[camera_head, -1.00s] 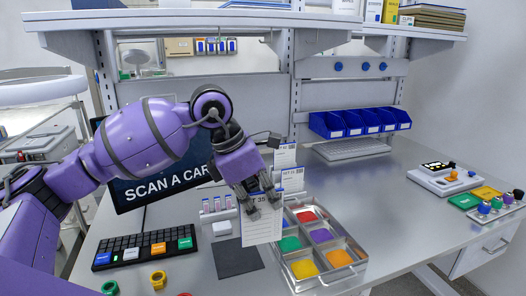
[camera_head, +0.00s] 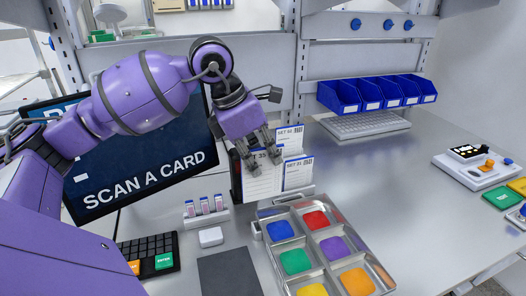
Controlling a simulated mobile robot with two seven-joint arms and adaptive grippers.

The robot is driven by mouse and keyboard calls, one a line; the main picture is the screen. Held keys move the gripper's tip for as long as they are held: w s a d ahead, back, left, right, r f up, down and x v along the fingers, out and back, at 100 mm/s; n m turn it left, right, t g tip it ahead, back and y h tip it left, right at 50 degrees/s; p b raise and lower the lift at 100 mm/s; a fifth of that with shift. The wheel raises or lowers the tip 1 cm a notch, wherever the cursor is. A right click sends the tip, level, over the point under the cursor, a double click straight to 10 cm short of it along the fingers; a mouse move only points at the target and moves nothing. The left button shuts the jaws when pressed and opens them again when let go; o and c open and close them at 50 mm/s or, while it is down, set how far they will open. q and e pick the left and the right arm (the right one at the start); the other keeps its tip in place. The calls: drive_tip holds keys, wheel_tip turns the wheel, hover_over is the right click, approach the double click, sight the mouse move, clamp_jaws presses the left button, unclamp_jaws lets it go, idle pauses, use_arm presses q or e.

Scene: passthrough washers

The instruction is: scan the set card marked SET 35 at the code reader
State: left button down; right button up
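The SET 35 card (camera_head: 262,186) is white with a blue top edge and stands roughly upright at the middle of the view. My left gripper (camera_head: 267,168) is at its upper part, and the fingers cover some of its print. The gripper seems shut on the card, though the contact is hard to make out. Beside it at the right stand a SET 31 card (camera_head: 298,174) and, behind, another set card (camera_head: 290,140). A screen (camera_head: 150,170) reads SCAN A CARD. I cannot make out the code reader for certain. My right gripper is not in view.
A metal tray (camera_head: 262,254) with coloured compartments stands in front of the cards. A dark mat (camera_head: 230,274), a white block (camera_head: 210,237) and a vial rack (camera_head: 206,217) lie to its left. Blue bins (camera_head: 375,97) stand behind.

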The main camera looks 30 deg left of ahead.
use_arm(q)
drive_tip(key=w+a+f+b, duration=0.3)
drive_tip(key=a+f, duration=0.1)
drive_tip(key=f, duration=0.5)
drive_tip(key=shift+w+a+f, duration=0.15)
drive_tip(key=shift+w+f, duration=0.1)
drive_tip(key=shift+f, duration=0.15)
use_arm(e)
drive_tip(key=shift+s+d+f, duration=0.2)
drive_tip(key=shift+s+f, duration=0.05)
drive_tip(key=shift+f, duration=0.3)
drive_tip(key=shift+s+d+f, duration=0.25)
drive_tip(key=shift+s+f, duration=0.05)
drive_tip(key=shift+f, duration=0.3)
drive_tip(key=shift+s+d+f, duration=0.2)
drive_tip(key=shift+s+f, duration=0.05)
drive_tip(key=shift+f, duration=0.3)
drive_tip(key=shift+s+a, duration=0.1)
